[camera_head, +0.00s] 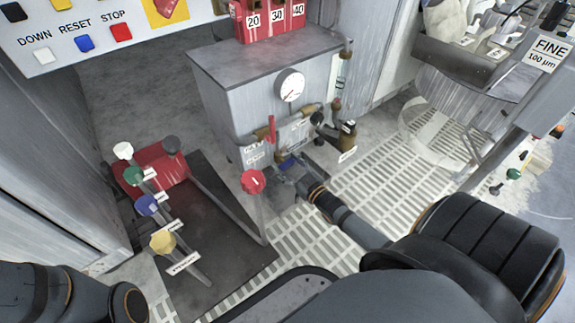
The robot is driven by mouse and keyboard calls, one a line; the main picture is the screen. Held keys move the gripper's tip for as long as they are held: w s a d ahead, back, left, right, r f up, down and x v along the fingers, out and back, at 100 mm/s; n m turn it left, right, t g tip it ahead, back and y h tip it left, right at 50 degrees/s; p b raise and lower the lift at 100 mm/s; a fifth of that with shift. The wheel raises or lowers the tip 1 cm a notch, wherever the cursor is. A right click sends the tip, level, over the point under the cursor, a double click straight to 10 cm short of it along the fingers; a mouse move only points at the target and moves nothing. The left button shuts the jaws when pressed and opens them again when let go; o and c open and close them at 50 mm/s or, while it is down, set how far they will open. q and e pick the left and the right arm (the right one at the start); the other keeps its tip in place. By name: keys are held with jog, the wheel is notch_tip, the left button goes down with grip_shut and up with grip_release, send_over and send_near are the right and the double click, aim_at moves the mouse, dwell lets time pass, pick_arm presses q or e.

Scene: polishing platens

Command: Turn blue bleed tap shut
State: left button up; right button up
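A small blue tap handle (288,163) sits low at the front of the grey cabinet (240,88), below the gauge and pipework. My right gripper (284,172) reaches in from the lower right and is right at the blue handle. It hides part of the handle, and I cannot tell whether its fingers touch it or are closed on it. The handle's exact angle is hard to make out. A link of my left arm (60,292) shows at the lower left, but its gripper is out of the picture.
A red round handwheel (252,181) stands on a stem just left of my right gripper. A pressure gauge (290,86) and a red lever (271,130) are above it. Levers with white, green, blue (146,205) and yellow knobs stand at left. Slatted floor (385,195) lies to the right.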

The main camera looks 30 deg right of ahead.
jog(key=c, duration=0.7)
jog(key=shift+m, duration=0.8)
jog(key=o, duration=1.1)
jog(key=shift+o, duration=0.2)
jog(key=s+d, duration=0.1)
jog(key=s, duration=1.1)
